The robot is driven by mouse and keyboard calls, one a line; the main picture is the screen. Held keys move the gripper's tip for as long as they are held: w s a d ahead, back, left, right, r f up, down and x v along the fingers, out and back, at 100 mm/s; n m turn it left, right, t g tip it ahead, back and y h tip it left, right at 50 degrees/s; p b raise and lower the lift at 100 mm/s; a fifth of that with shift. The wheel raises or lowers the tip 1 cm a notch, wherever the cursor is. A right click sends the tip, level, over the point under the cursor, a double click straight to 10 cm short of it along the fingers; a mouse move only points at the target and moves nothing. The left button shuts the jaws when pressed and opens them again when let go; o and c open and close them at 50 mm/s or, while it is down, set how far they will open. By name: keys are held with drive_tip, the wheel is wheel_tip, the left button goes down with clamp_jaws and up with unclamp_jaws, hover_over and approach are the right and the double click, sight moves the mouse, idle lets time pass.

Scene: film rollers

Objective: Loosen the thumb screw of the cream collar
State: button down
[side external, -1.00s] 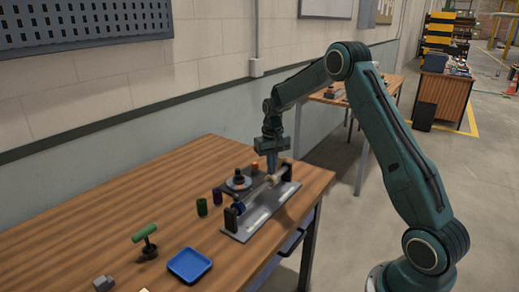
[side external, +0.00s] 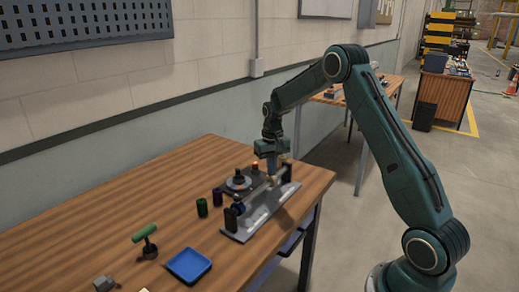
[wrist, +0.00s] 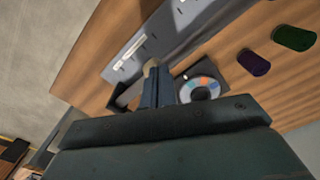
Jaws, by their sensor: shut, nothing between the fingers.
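The cream collar (side external: 273,179) sits on the shaft of the grey roller fixture (side external: 262,212) near the right end of the table. Only a small cream part shows past my fingertips in the wrist view (wrist: 151,66). Its thumb screw is too small or hidden to make out. My gripper (side external: 271,172) points down right at the collar, its fingers shut together with nothing seen between them. In the wrist view the fingers (wrist: 157,80) end at the cream part; whether they touch it I cannot tell.
A dark base with a pale disc (side external: 239,183) stands close behind the fixture. A green cylinder (side external: 202,208) and a purple cylinder (side external: 217,197) stand left of it. A blue tray (side external: 189,266) and a green-handled tool (side external: 146,240) are nearer the front. The table's back left is clear.

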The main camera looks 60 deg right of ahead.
drive_tip(key=shift+w+d, duration=0.15)
drive_tip(key=shift+d, duration=0.05)
idle(0.4)
drive_tip(key=shift+s+d, duration=0.35)
drive_tip(key=shift+s+d, duration=0.15)
drive_tip(key=shift+d, duration=0.25)
idle(0.6)
drive_tip(key=shift+s, duration=0.4)
idle(0.4)
drive_tip(key=shift+r, duration=0.2)
drive_tip(key=shift+r, duration=2.85)
drive_tip(key=shift+a, duration=0.1)
drive_tip(key=shift+w+a+r, duration=0.45)
drive_tip(key=shift+w+a, duration=0.1)
drive_tip(key=shift+w, duration=0.15)
